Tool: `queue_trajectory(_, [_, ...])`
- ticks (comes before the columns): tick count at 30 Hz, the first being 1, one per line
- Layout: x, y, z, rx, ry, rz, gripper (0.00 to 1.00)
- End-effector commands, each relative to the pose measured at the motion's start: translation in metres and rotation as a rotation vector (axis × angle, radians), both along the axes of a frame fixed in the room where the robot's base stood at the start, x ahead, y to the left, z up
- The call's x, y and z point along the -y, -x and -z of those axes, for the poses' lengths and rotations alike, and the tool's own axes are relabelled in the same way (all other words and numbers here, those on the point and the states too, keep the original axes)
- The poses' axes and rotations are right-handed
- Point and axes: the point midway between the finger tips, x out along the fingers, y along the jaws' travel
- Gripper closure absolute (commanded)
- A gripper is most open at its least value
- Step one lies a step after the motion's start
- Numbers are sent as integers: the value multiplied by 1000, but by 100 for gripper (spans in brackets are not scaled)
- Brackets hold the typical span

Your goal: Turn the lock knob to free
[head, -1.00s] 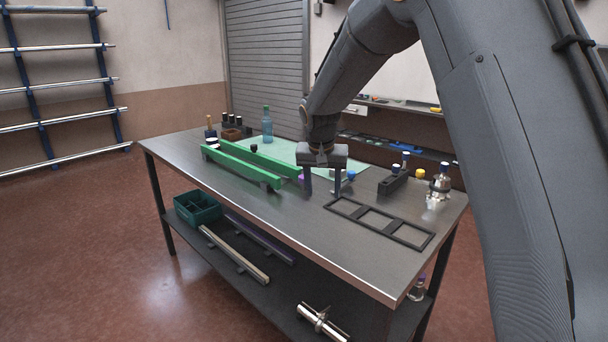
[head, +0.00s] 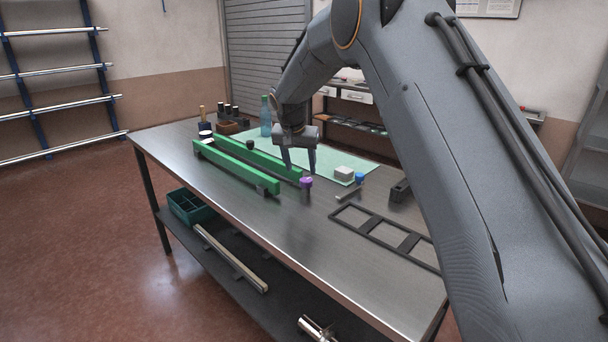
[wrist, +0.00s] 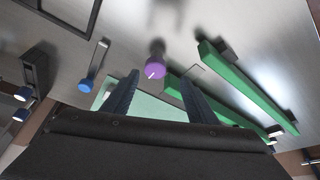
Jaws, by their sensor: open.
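A purple-topped knob (head: 306,183) stands upright on the table by the right end of the green rails. In the wrist view the purple knob (wrist: 155,70) shows a pale line across its face. My gripper (head: 299,170) points down just behind and above the knob, with its fingers apart and nothing between them. In the wrist view my gripper (wrist: 159,80) has its two fingertips on either side of the knob's line of sight. I cannot tell how far the knob is from the fingers. No lettering for the knob's positions is readable.
Two green rails (head: 235,166) lie left of the knob. A blue-topped part (head: 359,177) and a white block (head: 343,173) stand to its right. A dark three-window frame (head: 374,231) lies at the front right. A blue bottle (head: 266,117) stands behind.

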Motion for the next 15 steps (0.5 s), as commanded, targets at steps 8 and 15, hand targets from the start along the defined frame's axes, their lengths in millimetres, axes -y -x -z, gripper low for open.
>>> queue_trajectory(8, [14,-16,39,-3,1,12,47])
queue_trajectory(15, [14,-22,55,-2,0,9,47])
